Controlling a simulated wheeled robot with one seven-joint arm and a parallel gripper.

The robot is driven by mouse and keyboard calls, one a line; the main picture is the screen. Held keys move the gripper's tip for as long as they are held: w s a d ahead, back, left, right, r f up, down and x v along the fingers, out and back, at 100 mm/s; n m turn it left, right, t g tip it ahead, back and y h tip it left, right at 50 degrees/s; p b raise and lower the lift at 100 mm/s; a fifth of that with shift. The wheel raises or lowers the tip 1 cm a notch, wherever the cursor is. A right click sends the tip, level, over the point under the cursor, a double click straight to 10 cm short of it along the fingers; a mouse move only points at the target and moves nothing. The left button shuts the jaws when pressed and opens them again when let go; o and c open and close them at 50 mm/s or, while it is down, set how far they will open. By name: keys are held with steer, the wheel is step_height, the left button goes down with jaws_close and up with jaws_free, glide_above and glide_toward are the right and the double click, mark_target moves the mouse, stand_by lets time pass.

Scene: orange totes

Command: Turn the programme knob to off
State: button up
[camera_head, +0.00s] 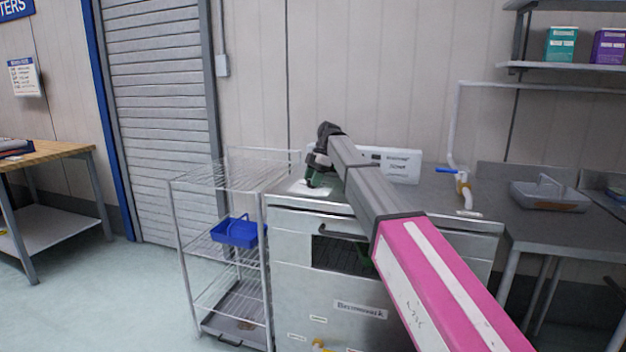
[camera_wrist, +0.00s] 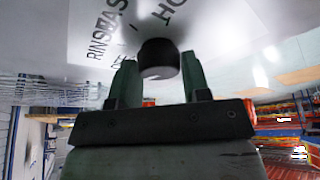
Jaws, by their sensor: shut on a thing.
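The programme knob (camera_wrist: 158,55) is a short dark cylinder with a grey end, seen in the wrist view. It stands on a pale panel (camera_wrist: 225,30) with printed words, of which "RINS" and parts of others can be read. My gripper (camera_wrist: 158,72) has its two green fingers on either side of the knob, shut on it. In the head view my gripper (camera_head: 314,177) points down at the left of the steel machine's top (camera_head: 335,206); the knob is hidden there. The knob's pointer mark cannot be made out.
A white lettered panel (camera_head: 402,166) stands at the machine's back. A wire rack (camera_head: 215,178) with a blue bin (camera_head: 237,232) is close on the left.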

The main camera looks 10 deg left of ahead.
stand_by(0.3)
steer(key=o, duration=0.9)
steer(key=v, duration=1)
steer(key=shift+w+d+r, duration=0.1)
steer(key=shift+w+r, duration=0.05)
steer(key=shift+r, duration=0.15)
